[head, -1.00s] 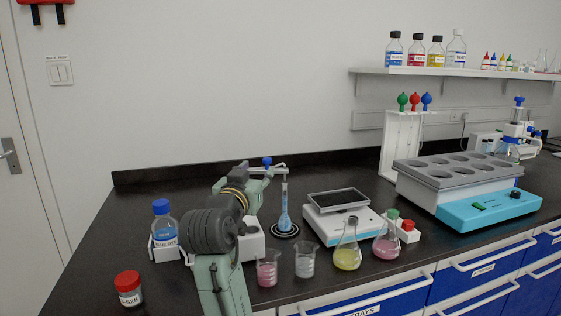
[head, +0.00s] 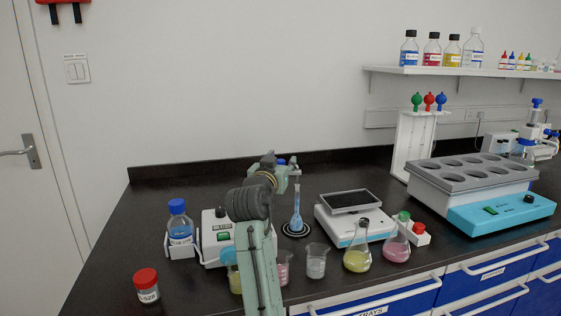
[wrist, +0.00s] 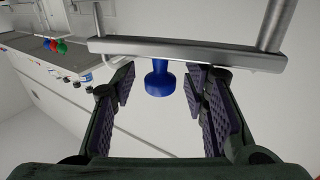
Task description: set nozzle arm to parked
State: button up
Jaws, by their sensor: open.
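The nozzle arm, a metal bar with a blue knob, fills the top of the wrist view (wrist: 190,52). Its blue knob (wrist: 160,78) sits between the spread fingers of my gripper (wrist: 165,100), with clear gaps on both sides. My gripper is open and empty. In the head view my gripper (head: 281,172) is at the nozzle arm and hides most of it. A small bit of the blue knob (head: 281,161) shows behind it. A volumetric flask with blue liquid (head: 297,222) stands below on a dark ringed base. The white distiller box (head: 214,253) is partly hidden by my arm.
A blue-capped bottle (head: 179,228) and a red-capped jar (head: 147,284) stand at left. Beakers (head: 316,262), flasks (head: 357,258) and a balance (head: 361,228) stand right of my arm. A turquoise-based block (head: 500,208) is farther right. The back left counter is clear.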

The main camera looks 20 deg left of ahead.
grip_shut()
dwell(0.4)
dwell(0.4)
